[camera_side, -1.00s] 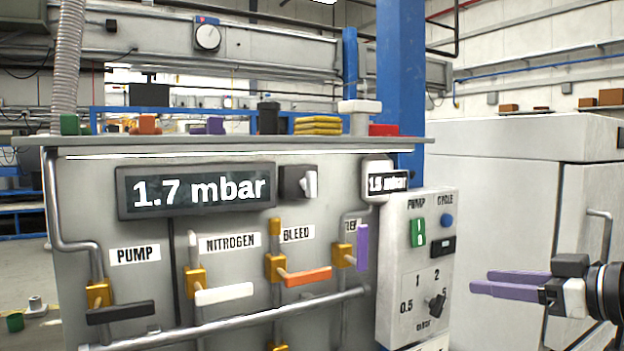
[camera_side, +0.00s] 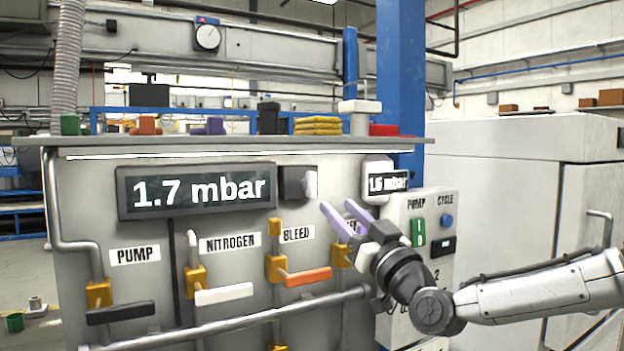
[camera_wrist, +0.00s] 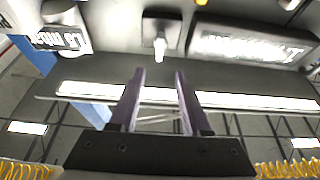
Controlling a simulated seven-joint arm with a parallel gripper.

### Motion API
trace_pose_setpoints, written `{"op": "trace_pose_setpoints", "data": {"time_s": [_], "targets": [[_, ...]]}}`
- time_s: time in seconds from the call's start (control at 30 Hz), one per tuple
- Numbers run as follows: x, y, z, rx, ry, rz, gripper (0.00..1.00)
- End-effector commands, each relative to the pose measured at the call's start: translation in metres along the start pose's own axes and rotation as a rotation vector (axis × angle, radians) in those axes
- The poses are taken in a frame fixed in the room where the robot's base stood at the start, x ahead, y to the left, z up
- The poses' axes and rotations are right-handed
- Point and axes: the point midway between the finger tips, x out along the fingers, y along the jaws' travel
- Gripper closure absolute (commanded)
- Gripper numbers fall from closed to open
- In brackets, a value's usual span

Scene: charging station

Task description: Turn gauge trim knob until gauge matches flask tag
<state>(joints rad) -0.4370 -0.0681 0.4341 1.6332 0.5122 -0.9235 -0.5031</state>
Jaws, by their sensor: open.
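The wide gauge display (camera_side: 197,191) on the panel front reads 1.7 mbar. Just right of it is the trim knob (camera_side: 311,184), a light grip on a dark square base. My gripper (camera_side: 338,206) has purple fingers, open and empty, right of and below the knob in the side view. In the wrist view, seen upside down, the knob (camera_wrist: 160,48) lies ahead of and between the spread fingers (camera_wrist: 160,76), apart from them.
Valve handles stand below the gauge: black (camera_side: 120,312), white (camera_side: 224,294) and orange (camera_side: 308,277). A shelf (camera_side: 240,146) with small items overhangs the panel top. My arm partly covers the control box (camera_side: 447,209) and the rightmost valve.

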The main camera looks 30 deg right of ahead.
Motion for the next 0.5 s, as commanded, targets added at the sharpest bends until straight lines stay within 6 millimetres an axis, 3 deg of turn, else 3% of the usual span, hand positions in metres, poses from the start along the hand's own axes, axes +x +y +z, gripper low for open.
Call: {"op": "trace_pose_setpoints", "data": {"time_s": [0.5], "targets": [[0.095, 0.001, 0.0, 0.0, 0.001, 0.001, 0.53]]}}
